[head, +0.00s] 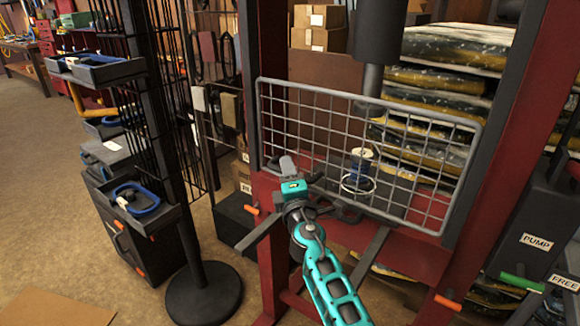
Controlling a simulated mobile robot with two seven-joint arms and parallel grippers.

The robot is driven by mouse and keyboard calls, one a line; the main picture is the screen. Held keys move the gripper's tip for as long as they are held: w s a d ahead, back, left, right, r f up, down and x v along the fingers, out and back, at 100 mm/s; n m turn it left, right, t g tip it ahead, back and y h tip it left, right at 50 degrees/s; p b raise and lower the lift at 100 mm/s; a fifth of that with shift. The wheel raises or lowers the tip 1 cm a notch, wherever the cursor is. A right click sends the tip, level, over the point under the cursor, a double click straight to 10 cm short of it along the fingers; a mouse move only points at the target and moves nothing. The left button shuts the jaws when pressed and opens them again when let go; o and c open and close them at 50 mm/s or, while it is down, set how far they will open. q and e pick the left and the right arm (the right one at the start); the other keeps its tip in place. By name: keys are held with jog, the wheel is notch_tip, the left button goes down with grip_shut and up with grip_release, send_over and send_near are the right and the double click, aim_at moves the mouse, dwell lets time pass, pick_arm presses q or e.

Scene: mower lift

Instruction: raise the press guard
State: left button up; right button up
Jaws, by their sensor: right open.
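The press guard (333,113) is a grey wire-mesh panel in a tubular frame. It stands across the front of the red press frame (533,85), in the middle of the head view. Behind the mesh are the dark press ram (377,35) and a small blue and white part with a ring (358,172). My right gripper (300,168), on a teal arm, is open and overlaps the guard's lower left edge. Its fingers are small here, and I cannot tell whether they touch the lower bar. My left gripper is not in view.
A black rack post with trays (150,210) and a round base stands at left. Cardboard boxes (318,27) and stacked bags (455,45) are behind the press. A pump (535,240) with a green handle (522,283) is at lower right. Floor is open at far left.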

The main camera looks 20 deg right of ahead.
jog(key=shift+w, duration=0.2)
grip_shut()
dwell(0.4)
